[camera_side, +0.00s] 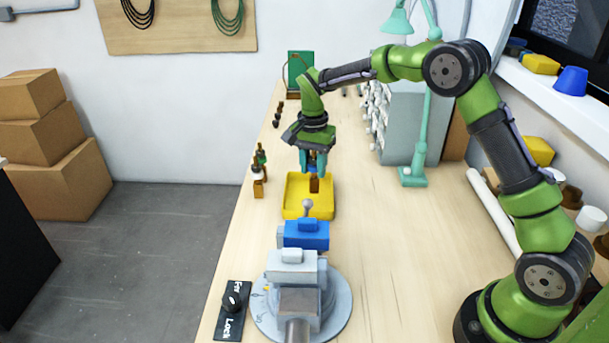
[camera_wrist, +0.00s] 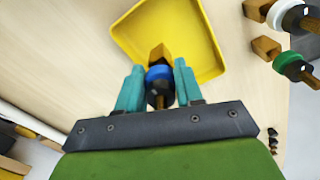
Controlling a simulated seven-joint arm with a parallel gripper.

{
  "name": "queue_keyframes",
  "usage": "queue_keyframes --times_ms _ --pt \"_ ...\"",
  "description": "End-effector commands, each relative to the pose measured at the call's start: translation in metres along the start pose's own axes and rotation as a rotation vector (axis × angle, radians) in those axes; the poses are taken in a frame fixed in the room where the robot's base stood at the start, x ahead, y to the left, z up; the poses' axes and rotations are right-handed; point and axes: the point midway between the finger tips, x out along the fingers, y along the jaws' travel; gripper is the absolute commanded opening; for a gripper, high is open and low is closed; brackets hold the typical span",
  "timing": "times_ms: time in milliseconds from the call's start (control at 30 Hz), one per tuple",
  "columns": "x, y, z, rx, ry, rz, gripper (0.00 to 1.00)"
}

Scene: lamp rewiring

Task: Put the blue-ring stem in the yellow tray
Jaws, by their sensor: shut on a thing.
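My gripper (camera_side: 313,160) is over the yellow tray (camera_side: 296,207) and is shut on the blue-ring stem (camera_side: 314,184). The stem has a brown block at its lower end, and its blue ring sits between the jaws. In the wrist view the blue-ring stem (camera_wrist: 159,74) shows between the teal fingers of my gripper (camera_wrist: 159,82), with the yellow tray (camera_wrist: 200,62) beyond it. The stem hangs roughly upright over the inside of the tray. I cannot tell whether its block touches the tray floor.
Stems with a white ring (camera_wrist: 290,17) and a green ring (camera_wrist: 287,63) stand beside the tray. A blue-and-grey vise (camera_side: 306,234) stands in front of the tray. A teal lamp (camera_side: 413,176) stands at the right. The bench between tray and lamp is clear.

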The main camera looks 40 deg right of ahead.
Motion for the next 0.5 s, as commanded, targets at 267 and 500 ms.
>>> queue_keyframes --times_ms 267,500 --pt "0.003 -0.018 -0.008 0.001 0.0 -0.002 0.0" --pt "0.032 -0.018 -0.008 0.0 -0.001 0.0 0.0"
